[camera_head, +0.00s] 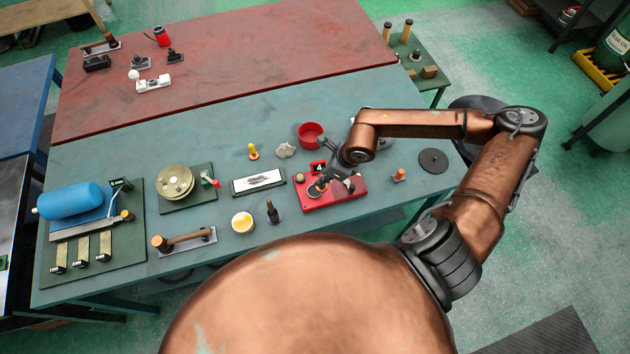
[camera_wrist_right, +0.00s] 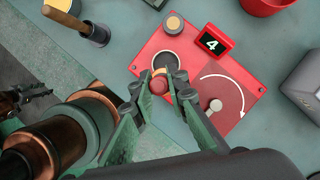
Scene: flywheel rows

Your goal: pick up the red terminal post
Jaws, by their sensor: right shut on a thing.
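In the head view my right gripper (camera_head: 324,178) reaches down over the red plate (camera_head: 357,183).
The plate carries a "4" sign (camera_wrist_right: 212,41), a brass knob (camera_wrist_right: 173,24) and a dial (camera_wrist_right: 215,105). A red bowl (camera_head: 311,133) stands behind it, a dark wooden-topped tool (camera_head: 272,212) to its left, a small orange-topped piece (camera_head: 399,175) to its right.

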